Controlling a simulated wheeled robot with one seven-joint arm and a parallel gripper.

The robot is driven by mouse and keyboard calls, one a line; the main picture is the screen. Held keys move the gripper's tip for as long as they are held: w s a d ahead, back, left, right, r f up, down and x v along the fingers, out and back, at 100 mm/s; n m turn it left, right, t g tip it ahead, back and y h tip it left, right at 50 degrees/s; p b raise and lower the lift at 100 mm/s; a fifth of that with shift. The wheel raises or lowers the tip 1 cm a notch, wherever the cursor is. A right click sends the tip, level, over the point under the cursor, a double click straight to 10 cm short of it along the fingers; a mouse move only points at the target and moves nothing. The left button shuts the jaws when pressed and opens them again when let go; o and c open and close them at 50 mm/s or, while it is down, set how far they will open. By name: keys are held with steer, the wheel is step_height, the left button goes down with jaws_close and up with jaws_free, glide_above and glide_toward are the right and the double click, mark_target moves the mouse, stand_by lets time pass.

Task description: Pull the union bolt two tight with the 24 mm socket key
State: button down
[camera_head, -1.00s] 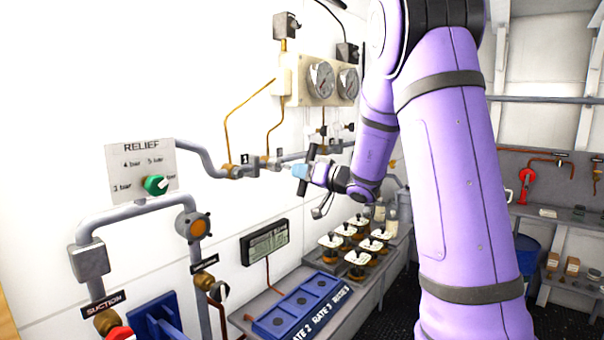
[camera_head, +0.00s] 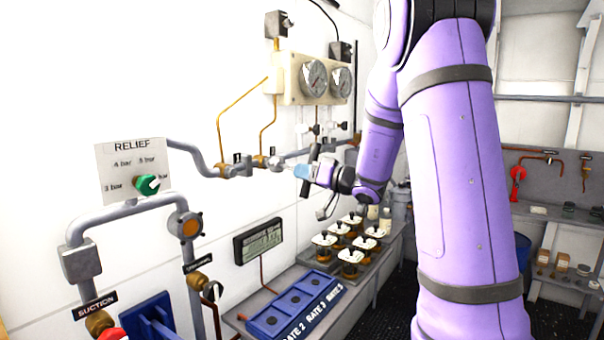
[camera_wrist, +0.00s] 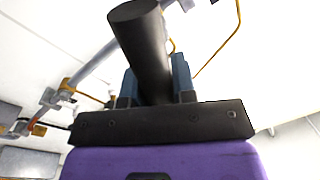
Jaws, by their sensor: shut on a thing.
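My gripper (camera_head: 300,172) has pale blue fingers and is beside the wall pipe run, just right of the second brass fitting (camera_head: 259,161). In the wrist view, the gripper (camera_wrist: 157,88) is shut on a dark, thick bar, the socket key (camera_wrist: 142,45), which points up toward the camera. The key's dark bar (camera_head: 315,152) also shows above the fingers in the head view. Small dark number tags sit above the fittings; their digits are too small to read surely. I cannot tell which part is union bolt two, or whether the key's socket touches it.
Two gauges (camera_head: 314,77) hang above the pipe, with thin copper lines (camera_head: 219,125) nearby. The relief panel (camera_head: 136,169) is at left. A blue rate tray (camera_head: 297,305) and several white-topped items stand on the bench below. A shelf (camera_head: 560,205) is at right.

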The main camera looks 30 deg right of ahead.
steer(key=shift+v, duration=1.15)
